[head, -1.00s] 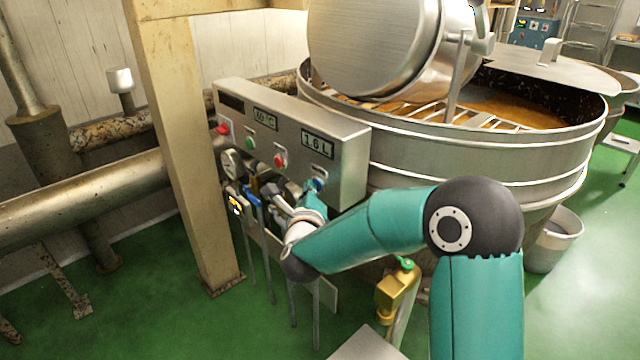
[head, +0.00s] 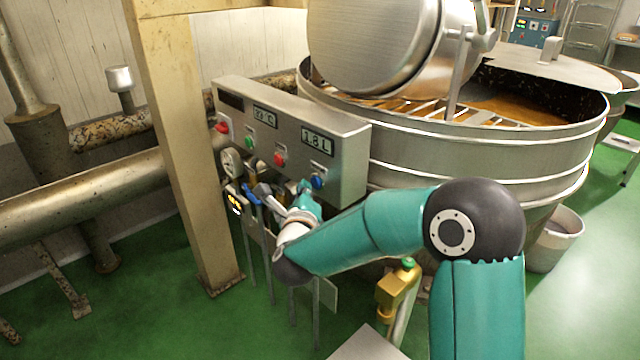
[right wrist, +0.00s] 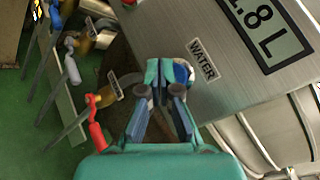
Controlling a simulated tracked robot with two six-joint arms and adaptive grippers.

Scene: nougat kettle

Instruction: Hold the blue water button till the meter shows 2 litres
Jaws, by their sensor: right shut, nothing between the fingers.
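The blue water button (head: 317,181) is at the lower right of the steel control panel (head: 345,165). It also shows in the right wrist view (right wrist: 182,73), partly covered by my fingers, beside the WATER label. The meter (head: 317,141) above it reads 1.8 L; its digits show partly cut off in the right wrist view (right wrist: 268,25). My right gripper (head: 305,187) is shut and empty, with its tips just left of the button in the head view. I cannot tell whether they touch it. My left gripper is not in view.
A red button (head: 279,159) and a green button (head: 250,142) sit left on the same panel. Valves with blue, white and red handles (right wrist: 97,125) stand below it. The large kettle (head: 480,155) is close behind and right. A yellow post (head: 180,130) stands left.

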